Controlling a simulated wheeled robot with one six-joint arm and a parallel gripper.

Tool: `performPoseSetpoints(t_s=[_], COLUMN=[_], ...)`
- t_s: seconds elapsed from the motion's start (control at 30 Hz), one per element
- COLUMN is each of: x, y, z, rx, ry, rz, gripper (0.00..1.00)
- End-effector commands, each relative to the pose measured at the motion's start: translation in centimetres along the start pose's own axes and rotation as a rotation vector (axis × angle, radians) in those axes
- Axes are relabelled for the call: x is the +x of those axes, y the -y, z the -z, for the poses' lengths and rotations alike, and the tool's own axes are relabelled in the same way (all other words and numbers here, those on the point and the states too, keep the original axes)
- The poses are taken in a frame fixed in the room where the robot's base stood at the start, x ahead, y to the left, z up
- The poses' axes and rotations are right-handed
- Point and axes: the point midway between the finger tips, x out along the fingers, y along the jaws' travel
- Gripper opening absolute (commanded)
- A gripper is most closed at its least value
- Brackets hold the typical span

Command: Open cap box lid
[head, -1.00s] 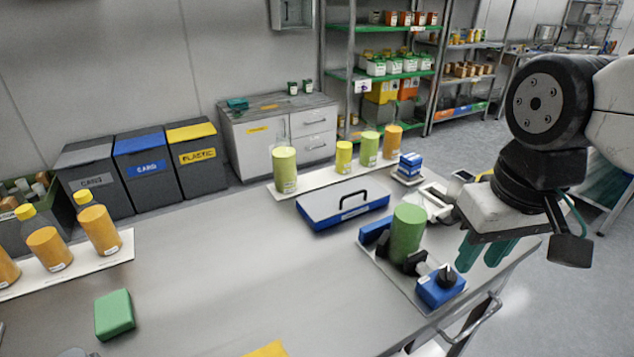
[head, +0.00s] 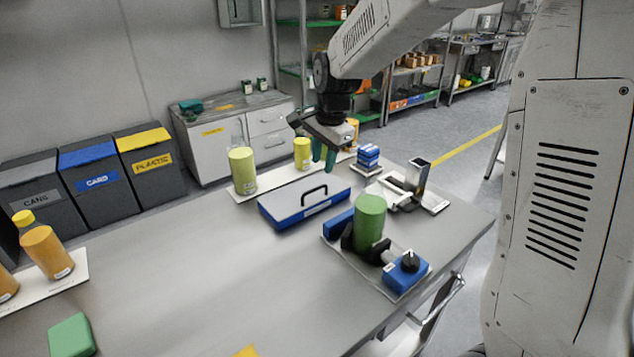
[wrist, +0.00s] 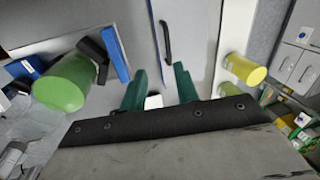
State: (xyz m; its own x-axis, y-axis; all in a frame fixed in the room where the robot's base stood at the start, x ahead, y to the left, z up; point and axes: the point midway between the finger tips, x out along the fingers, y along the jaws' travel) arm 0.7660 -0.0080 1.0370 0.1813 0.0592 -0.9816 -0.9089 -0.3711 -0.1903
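The cap box is a blue case with a grey lid (head: 290,201) and a black arched handle (head: 314,192). It sits on the table, and its lid is down. My gripper (head: 324,157) hangs above the far right end of the box, apart from it. In the wrist view my gripper's two green fingers (wrist: 160,88) stand apart with a gap between them and nothing held. The black handle (wrist: 166,42) shows beyond the fingertips, over the grey lid (wrist: 187,40). Part of the box is hidden behind the fingers in the wrist view.
A green cylinder (head: 369,222) stands in a blue and black fixture (head: 405,272) right of the box. Yellow-green cylinders (head: 242,171) stand on a white strip (head: 268,186) behind it. A blue stack (head: 368,156) is at the right. The table front (head: 210,290) is mostly clear.

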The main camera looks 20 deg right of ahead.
Motion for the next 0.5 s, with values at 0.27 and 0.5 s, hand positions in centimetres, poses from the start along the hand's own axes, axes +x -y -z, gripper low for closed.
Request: performPoseSetpoints(t_s=[0.27,0.5], x=[2.9,6.7], y=[1.5,1.4], z=[0.6,0.6], rx=[0.072,0.070], ry=[0.001,0.001], rz=[0.003,0.001], gripper=[0.31,0.31])
